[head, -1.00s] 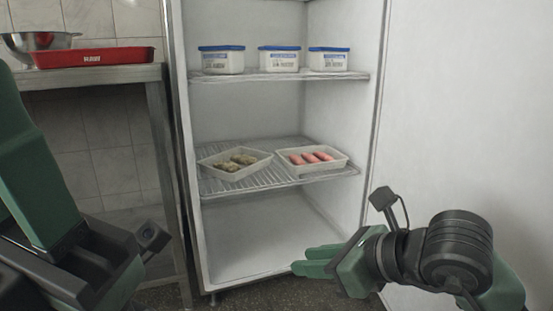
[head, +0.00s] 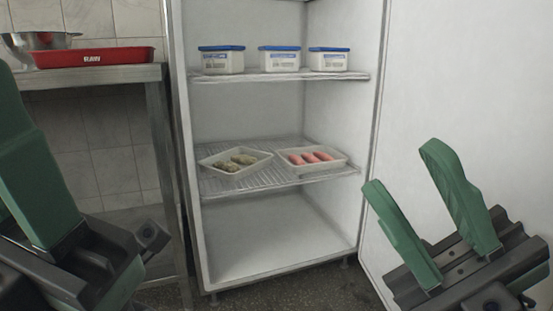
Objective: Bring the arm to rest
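My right gripper (head: 408,183) is at the lower right, in front of the open fridge door. Its two green fingers point up and stand wide apart, with nothing between them. My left gripper (head: 40,170) is at the left edge, partly cut off by the frame. One green finger shows, and its other finger is out of view, so I cannot tell its opening.
An open fridge (head: 270,240) stands ahead, its door (head: 470,80) swung to the right. Blue-lidded tubs (head: 279,60) sit on the upper shelf. A tray of sausages (head: 312,160) and a tray of brownish pieces (head: 236,161) sit below. A red RAW tray (head: 94,58) is on the left table.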

